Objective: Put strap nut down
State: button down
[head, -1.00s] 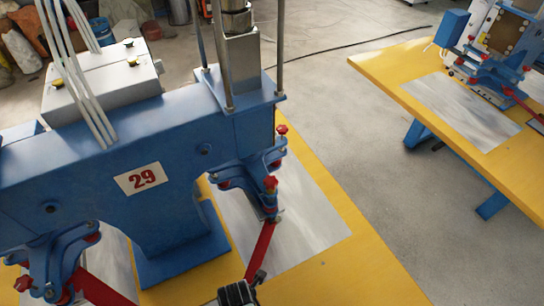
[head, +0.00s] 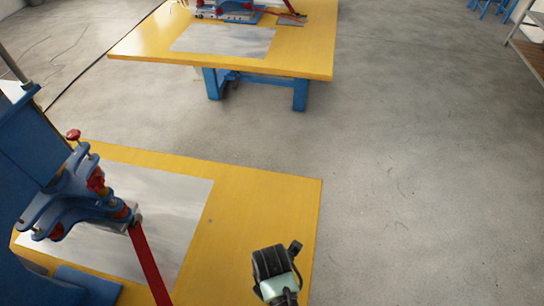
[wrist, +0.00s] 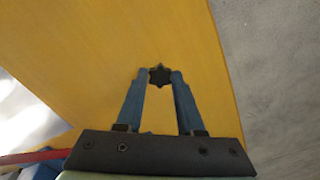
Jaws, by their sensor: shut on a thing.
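The strap nut (wrist: 160,75) is a small dark star-shaped knob. In the wrist view my gripper (wrist: 159,78) has its two blue fingers shut on it, one on each side. Below and around the nut in that view is the yellow table top (wrist: 110,45); the gap between nut and table cannot be told. In the head view my gripper (head: 290,250) is over the right part of the near yellow table (head: 255,210), close to its right edge. The nut cannot be made out there.
Bare yellow table lies between sheet and right edge. Grey floor (head: 420,170) is at the right. Another yellow table (head: 300,50) stands behind.

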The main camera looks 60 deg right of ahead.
jog(key=shift+f, duration=2.25)
jog(key=shift+f+b, duration=0.2)
jog(key=shift+b, duration=0.1)
jog(key=c, duration=0.5)
grip_release()
jog(key=shift+r, duration=0.15)
notch_tip(320, 180, up, 12)
jog(key=shift+r+p, duration=0.1)
jog(key=shift+p, duration=0.55)
